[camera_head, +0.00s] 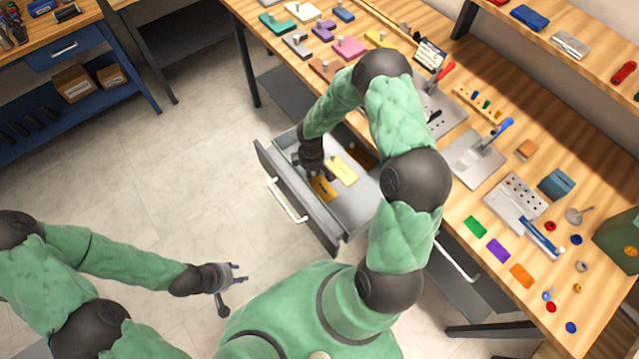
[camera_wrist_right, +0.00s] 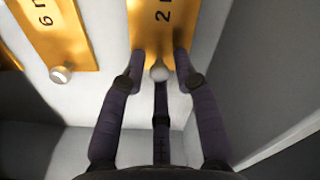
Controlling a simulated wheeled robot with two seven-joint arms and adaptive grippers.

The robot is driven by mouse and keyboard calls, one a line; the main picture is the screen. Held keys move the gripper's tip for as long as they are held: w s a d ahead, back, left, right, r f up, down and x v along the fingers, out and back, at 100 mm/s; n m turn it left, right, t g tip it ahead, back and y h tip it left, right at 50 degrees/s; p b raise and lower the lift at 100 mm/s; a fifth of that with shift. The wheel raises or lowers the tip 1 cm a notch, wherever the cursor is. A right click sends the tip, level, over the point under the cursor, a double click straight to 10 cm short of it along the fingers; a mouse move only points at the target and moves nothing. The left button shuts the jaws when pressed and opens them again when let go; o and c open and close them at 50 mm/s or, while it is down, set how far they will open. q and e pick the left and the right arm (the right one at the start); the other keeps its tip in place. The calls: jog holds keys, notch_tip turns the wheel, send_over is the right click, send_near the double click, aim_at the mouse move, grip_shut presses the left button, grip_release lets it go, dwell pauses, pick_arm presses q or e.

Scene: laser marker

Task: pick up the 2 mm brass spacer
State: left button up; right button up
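The 2 mm brass spacer (camera_wrist_right: 160,35) is a gold plate with a dark "2" on it and a small round silver knob (camera_wrist_right: 159,72) at its near end. In the head view it appears to be the plate (camera_head: 322,188) nearest the open drawer's front. My right gripper (camera_wrist_right: 159,68) is down in the drawer, its fingers spread around the knob with visible gaps at the sides. Contact with the middle finger cannot be told. The right gripper in the head view (camera_head: 318,172) partly hides the spacer. My left gripper (camera_head: 238,277) is empty and open, above the floor at lower left.
A "6" brass plate (camera_wrist_right: 55,30) with its own knob lies left of the spacer; it also shows in the head view (camera_head: 343,170). A third, darker plate (camera_head: 361,154) lies beyond. The drawer front (camera_head: 290,200) and walls are close around. The workbench (camera_head: 470,215) above holds fixtures and tools.

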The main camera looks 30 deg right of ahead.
grip_shut()
